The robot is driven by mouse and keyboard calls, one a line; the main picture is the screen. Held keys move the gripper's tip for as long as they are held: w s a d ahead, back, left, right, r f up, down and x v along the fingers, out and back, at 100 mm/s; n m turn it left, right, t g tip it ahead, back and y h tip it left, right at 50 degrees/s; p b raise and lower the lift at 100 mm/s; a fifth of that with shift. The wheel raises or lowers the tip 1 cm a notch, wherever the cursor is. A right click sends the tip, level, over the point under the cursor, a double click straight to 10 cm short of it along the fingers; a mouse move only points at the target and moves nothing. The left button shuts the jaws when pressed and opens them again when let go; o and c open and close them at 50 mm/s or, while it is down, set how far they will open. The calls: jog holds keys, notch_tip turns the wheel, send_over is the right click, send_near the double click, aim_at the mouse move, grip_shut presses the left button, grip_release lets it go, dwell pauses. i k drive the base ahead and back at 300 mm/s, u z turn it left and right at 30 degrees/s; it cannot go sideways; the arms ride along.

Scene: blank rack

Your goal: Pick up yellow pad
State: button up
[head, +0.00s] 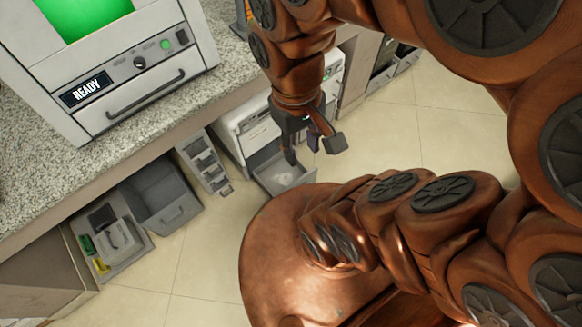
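My gripper (313,150) points downward in front of the counter, above an open drawer of a white machine. Its dark fingers are spread apart, and I see nothing between them. A small yellow item (101,266), possibly the yellow pad, lies in a grey open drawer (132,261) at the lower left. It is too small to make out clearly. A green item (88,244) lies just behind it. My gripper is far to the right of this drawer and apart from it.
A grey bin-like drawer (163,198) and a small rack (205,162) stand out below the granite counter (150,120). A white machine (245,125) has its tray (283,174) open. A device reading READY (110,70) stands on the counter. Tiled floor (200,270) is free in front.

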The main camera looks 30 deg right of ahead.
aim_at(102, 269)
jog(key=u, duration=2.75)
jog(key=i, duration=1.25)
jog(key=z, duration=0.1)
